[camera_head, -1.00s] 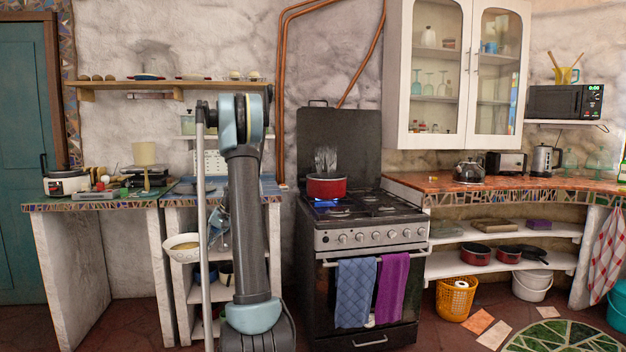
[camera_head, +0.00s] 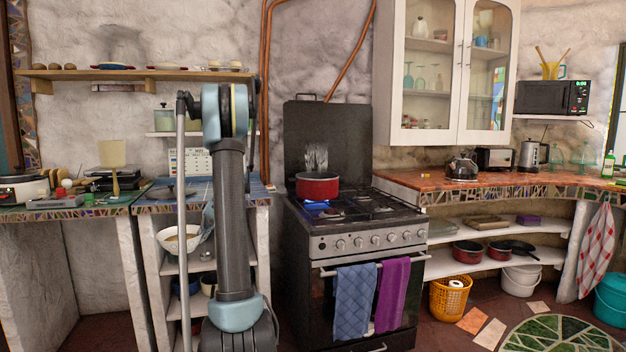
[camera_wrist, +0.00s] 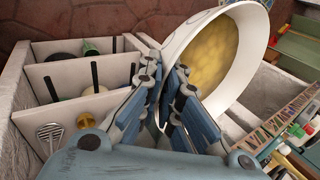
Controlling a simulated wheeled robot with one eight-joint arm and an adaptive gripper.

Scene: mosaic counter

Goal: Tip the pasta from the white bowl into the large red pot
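The white bowl (camera_head: 174,240) hangs beside my arm at the left of the head view, in front of the shelved counter. In the wrist view, yellow pasta (camera_wrist: 212,55) lies inside the bowl (camera_wrist: 252,45), which looks strongly tilted from that camera. My gripper (camera_wrist: 166,108) is shut on the bowl's near edge, with its fingers on either side of the wall. In the head view, my arm mostly hides the gripper. The large red pot (camera_head: 317,187) stands on the back left of the stove, to the right of my arm. Its inside cannot be seen.
The black stove (camera_head: 365,232) has a blue towel (camera_head: 354,300) and a purple towel (camera_head: 393,293) on its front rail. A blue-topped counter with shelves (camera_head: 262,190) stands behind my arm. Smaller red pans (camera_head: 468,252) sit on a lower shelf at right. Floor shows before the stove.

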